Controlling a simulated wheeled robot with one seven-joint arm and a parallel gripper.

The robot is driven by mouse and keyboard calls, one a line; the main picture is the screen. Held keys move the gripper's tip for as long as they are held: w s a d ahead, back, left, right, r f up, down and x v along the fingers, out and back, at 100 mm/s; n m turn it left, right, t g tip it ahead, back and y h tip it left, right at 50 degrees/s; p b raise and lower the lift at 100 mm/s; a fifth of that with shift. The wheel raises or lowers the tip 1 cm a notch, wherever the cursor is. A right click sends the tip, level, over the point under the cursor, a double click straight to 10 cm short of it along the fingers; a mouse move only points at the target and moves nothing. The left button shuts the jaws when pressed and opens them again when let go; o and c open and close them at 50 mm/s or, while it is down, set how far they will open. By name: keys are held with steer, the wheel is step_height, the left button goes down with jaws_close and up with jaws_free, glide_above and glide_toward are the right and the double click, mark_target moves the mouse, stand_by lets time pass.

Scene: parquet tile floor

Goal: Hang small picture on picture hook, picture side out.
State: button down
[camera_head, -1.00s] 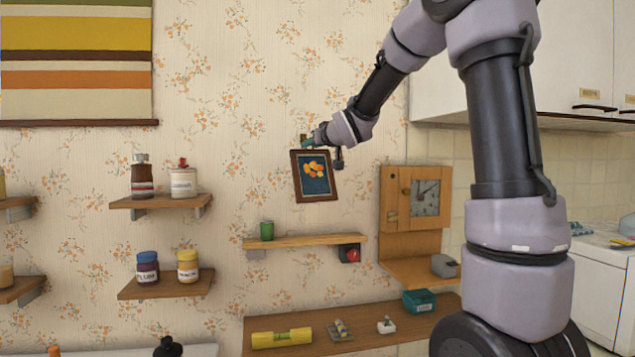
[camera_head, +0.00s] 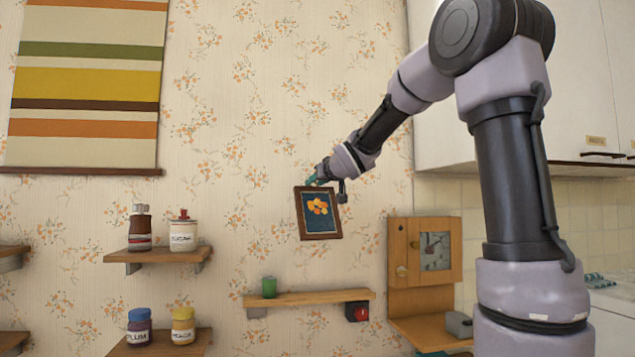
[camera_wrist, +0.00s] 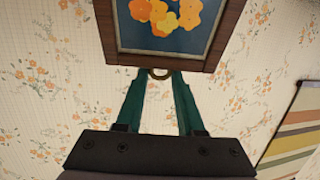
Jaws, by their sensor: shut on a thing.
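The small picture (camera_head: 318,213) has a brown wooden frame and orange flowers on dark blue. It hangs slightly tilted in front of the papered wall, picture side facing the head camera. My gripper (camera_head: 314,180) is at its top edge. In the wrist view the green fingers of my gripper (camera_wrist: 160,76) meet at a brass-coloured ring (camera_wrist: 160,73) on the frame's top edge, shut on it. The picture's lower part is cut off there. I cannot make out the picture hook now; it may be hidden behind the gripper or picture. I cannot tell the picture's gap to the wall.
Below the picture, a wooden shelf (camera_head: 310,298) holds a green cup (camera_head: 269,287). Shelves with jars (camera_head: 183,325) and a striped hanging (camera_head: 85,85) are left. White cupboards (camera_head: 540,90) are behind my arm. The wall around the picture is clear.

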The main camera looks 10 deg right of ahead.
steer(key=shift+d+x, duration=0.1)
steer(key=shift+x, duration=0.5)
steer(key=shift+d+x, duration=0.15)
steer(key=shift+x, duration=0.5)
steer(key=shift+w, duration=1.05)
stand_by(0.5)
steer(key=shift+w+f, duration=0.65)
steer(key=shift+w, duration=0.15)
stand_by(1.2)
steer(key=shift+a+f, duration=0.1)
steer(key=shift+f+t, duration=0.1)
steer(key=shift+t, duration=0.2)
steer(key=t, duration=0.2)
steer(key=shift+f+n+t+y, duration=0.3)
steer(key=shift+f+n, duration=0.05)
steer(key=shift+n, duration=0.05)
steer(key=shift+t, duration=0.6)
steer(key=shift+c, duration=2.2)
jaws_free()
